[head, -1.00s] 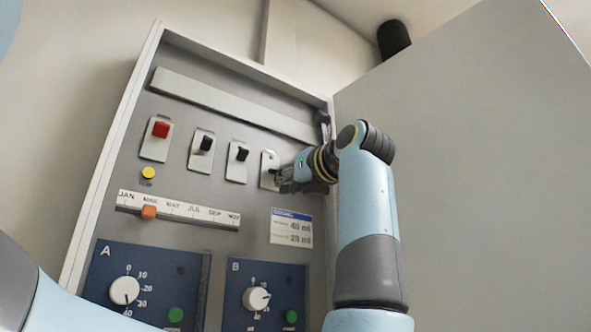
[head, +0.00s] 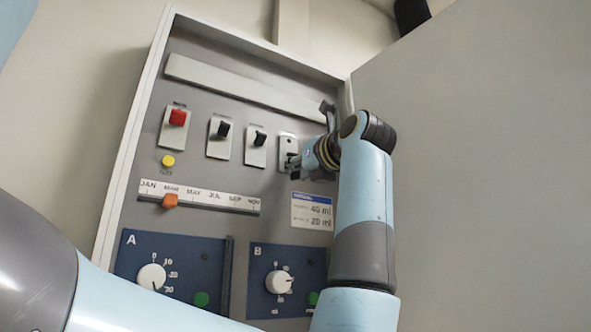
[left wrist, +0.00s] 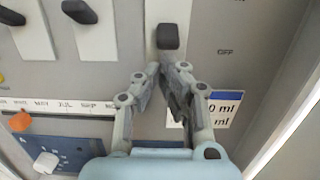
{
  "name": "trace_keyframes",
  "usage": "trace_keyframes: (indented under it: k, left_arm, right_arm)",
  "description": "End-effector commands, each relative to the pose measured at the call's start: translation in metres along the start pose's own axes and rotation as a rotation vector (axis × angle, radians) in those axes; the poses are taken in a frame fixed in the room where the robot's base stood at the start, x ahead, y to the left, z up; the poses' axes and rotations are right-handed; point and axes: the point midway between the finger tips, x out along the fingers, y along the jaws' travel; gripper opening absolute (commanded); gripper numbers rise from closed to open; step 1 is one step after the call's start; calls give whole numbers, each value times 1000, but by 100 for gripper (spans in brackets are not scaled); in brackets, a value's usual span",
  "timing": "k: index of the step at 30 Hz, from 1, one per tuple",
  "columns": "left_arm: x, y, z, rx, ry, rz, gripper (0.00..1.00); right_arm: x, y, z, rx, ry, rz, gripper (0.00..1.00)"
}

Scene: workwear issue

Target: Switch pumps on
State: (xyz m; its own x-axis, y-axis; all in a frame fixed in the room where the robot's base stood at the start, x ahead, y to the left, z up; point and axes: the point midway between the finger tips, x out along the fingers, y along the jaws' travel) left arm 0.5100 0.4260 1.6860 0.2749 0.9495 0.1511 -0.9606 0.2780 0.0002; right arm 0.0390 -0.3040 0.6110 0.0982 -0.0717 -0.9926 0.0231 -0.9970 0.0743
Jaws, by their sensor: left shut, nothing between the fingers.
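A grey control panel (head: 190,80) in an open cabinet carries a row of switches on pale plates: a red switch (head: 178,117), then black levers (head: 223,130) and (head: 260,139). The rightmost switch plate (head: 287,143) is partly hidden by my left gripper (head: 293,165). In the left wrist view its black lever (left wrist: 168,37) stands just beyond the fingertips of my left gripper (left wrist: 167,80), with an OFF label to its lower right. The fingers are shut and empty; I cannot tell whether they touch the lever. My right gripper is not in view.
Below are a yellow button (head: 168,161), a month scale with an orange slider (head: 170,200), dial A (head: 152,277), dial B (head: 279,282) and a label card (head: 312,211). The open cabinet door (head: 450,170) stands close to the right of my arm.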

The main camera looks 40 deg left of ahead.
Motion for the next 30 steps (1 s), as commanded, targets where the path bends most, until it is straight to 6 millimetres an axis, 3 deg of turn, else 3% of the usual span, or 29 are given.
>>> trace_keyframes:
  k: [19, 30]
  left_arm:
    - [-3, 0, 6, -1, 0, 0, 0]
    - [-8, 0, 21, -1, -1, 0, 0]
  right_arm:
    - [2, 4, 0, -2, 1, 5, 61]
    - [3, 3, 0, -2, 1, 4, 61]
